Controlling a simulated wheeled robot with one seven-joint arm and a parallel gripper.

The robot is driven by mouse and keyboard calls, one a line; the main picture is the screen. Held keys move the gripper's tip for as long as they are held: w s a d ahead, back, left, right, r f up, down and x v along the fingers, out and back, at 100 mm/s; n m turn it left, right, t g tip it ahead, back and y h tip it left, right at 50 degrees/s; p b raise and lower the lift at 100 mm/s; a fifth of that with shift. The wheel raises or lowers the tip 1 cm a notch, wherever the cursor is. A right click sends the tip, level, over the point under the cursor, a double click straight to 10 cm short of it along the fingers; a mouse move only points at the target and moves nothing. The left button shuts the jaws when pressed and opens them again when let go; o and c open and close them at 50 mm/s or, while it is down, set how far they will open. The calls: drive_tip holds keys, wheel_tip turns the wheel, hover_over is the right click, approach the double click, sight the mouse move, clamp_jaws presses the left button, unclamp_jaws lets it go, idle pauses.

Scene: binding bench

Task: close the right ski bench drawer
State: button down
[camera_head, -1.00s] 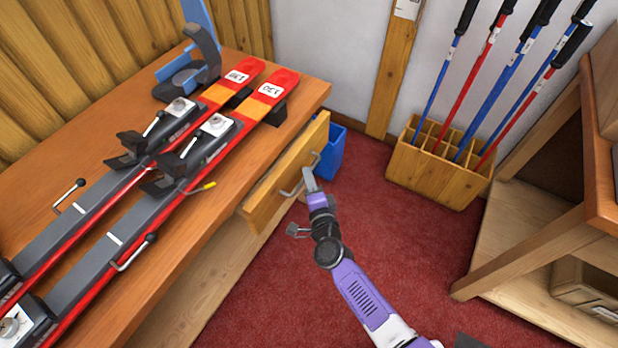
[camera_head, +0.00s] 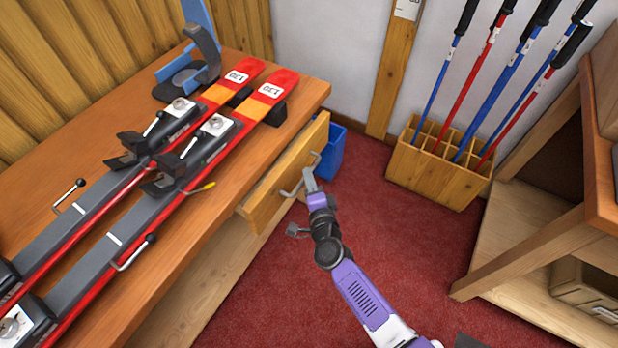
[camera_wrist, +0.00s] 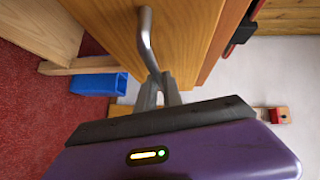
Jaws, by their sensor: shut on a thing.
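The right ski bench drawer (camera_head: 288,176) stands a little out from under the bench top in the head view. Its wooden front fills the upper middle of the wrist view (camera_wrist: 185,40). A grey bar handle (camera_head: 292,191) is fixed to the front; it also shows in the wrist view (camera_wrist: 146,38). My gripper (camera_head: 311,180) is at the handle, shut on it. In the wrist view the fingers (camera_wrist: 158,92) close around the far end of the handle. The drawer's inside is hidden.
The ski bench (camera_head: 225,215) carries two red skis (camera_head: 232,135) in clamps. A blue bin (camera_head: 330,152) stands on the floor just beyond the drawer. A pole rack (camera_head: 432,172) and a second bench (camera_head: 525,220) are to the right. Red carpet (camera_head: 400,235) between is clear.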

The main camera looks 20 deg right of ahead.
sight(287, 180)
idle(0.5)
drive_tip(key=w+a, duration=0.1)
drive_tip(key=w, duration=0.1)
drive_tip(key=w+a, duration=0.4)
drive_tip(key=shift+w, duration=0.25)
drive_tip(key=c, duration=1.5)
unclamp_jaws()
drive_tip(key=shift+w, duration=0.1)
drive_tip(key=shift+s+r, duration=0.15)
drive_tip(key=shift+s, duration=0.35)
drive_tip(key=p+v, duration=0.2)
drive_tip(key=v, duration=0.4)
drive_tip(key=shift+s+a+p, duration=0.1)
drive_tip(key=shift+s+p, duration=0.15)
drive_tip(key=shift+p, duration=0.1)
drive_tip(key=shift+s, duration=0.15)
